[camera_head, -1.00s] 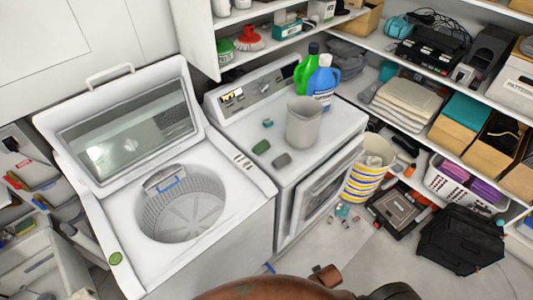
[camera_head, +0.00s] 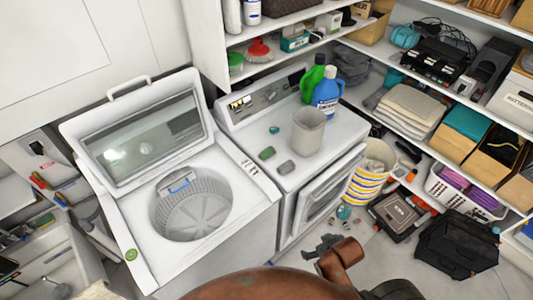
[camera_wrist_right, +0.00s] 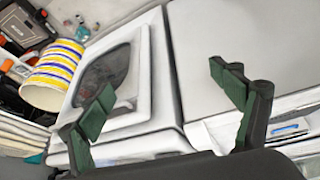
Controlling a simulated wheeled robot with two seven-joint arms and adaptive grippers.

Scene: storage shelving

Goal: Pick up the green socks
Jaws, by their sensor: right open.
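A small dark green bundle (camera_head: 267,153), which looks like rolled green socks, lies on top of the white dryer (camera_head: 340,140). A grey bundle (camera_head: 285,167) lies just in front of it and a small teal item (camera_head: 274,130) behind it. My right gripper (camera_head: 325,246) is low in front of the machines, well apart from the green bundle. In the right wrist view my right gripper (camera_wrist_right: 165,92) is open, with nothing between its green-padded fingers; the white machine fronts are beyond. The green bundle does not show there. My left gripper is not in view.
A grey cup-like container (camera_head: 308,132), a green bottle (camera_head: 313,80) and a blue bottle (camera_head: 327,95) stand on the dryer, right of the bundle. The washer (camera_head: 250,190) has its lid up. A yellow-striped basket (camera_head: 367,182) stands on the floor right of the dryer.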

